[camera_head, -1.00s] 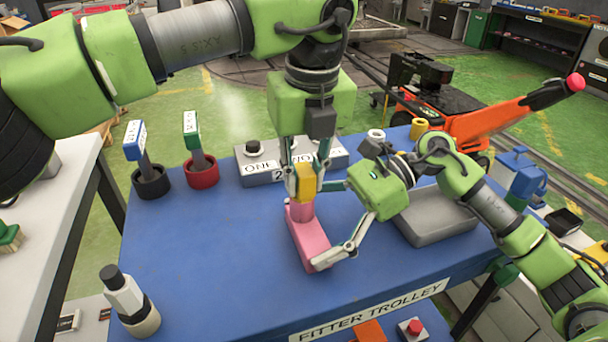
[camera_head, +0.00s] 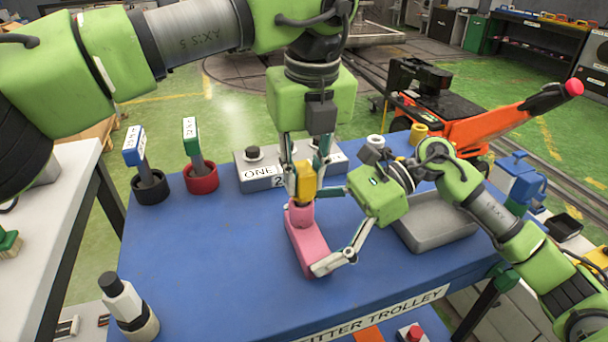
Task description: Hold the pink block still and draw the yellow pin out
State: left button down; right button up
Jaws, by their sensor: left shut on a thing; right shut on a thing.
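The pink block (camera_head: 305,243) lies on the blue trolley top (camera_head: 215,270), with a round pink upright part at its far end. The yellow pin (camera_head: 304,182) stands upright at that round part, its lower end hidden from view. My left gripper (camera_head: 303,192) comes down from above and is shut on the yellow pin. My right gripper (camera_head: 325,262) comes in from the right and is shut on the pink block, one finger showing at its near end. Its other finger is partly hidden behind the block and the pin.
A grey tray (camera_head: 436,228) sits right of the block. Black (camera_head: 151,187) and red (camera_head: 201,178) cups with tagged handles and a grey labelled box (camera_head: 262,172) stand behind. A white-and-black bottle (camera_head: 128,306) stands at front left. The left middle of the top is clear.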

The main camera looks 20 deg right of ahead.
pick_arm(q)
jog(key=shift+d+r, duration=0.15)
jog(key=shift+r, duration=0.65)
jog(key=shift+d+r, duration=0.15)
jog(key=shift+r, duration=0.6)
pick_arm(e)
jog(key=shift+f, duration=0.3)
pick_arm(q)
jog(key=shift+a+r, duration=0.15)
jog(key=shift+r, duration=0.55)
jog(key=shift+a+r, duration=0.1)
jog(key=shift+r, duration=0.6)
jog(key=shift+r, duration=0.15)
jog(key=shift+r, duration=2.4)
pick_arm(e)
jog(key=o, duration=1.6)
jog(key=shift+c, duration=0.2)
pick_arm(q)
jog(key=shift+w+f, duration=0.1)
jog(key=shift+w, duration=0.1)
pick_arm(e)
jog(key=shift+w, duration=0.1)
jog(key=shift+r, duration=0.1)
